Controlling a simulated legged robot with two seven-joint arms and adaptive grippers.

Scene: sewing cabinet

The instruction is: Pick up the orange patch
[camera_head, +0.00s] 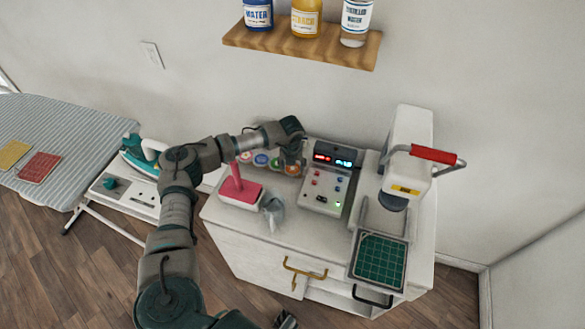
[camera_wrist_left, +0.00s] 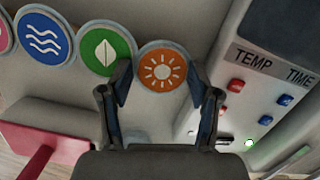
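The orange patch (camera_wrist_left: 162,70) is a round disc with a white sun on it, at the right end of a row of round patches on the cabinet top. In the head view the orange patch (camera_head: 292,170) is partly covered by my left gripper (camera_head: 290,158). In the left wrist view my left gripper (camera_wrist_left: 159,84) is open, one fingertip on each side of the patch's lower half. Whether the fingers touch it, I cannot tell. A dark part at the bottom edge of the head view looks like my right gripper (camera_head: 286,320), mostly cut off.
A green leaf patch (camera_wrist_left: 107,50) and a blue wave patch (camera_wrist_left: 43,38) lie to the left. A control box (camera_head: 328,185) stands close on the right. A pink-handled block (camera_head: 240,190), a small grey item (camera_head: 272,207) and a press (camera_head: 407,150) share the cabinet top (camera_head: 310,232).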

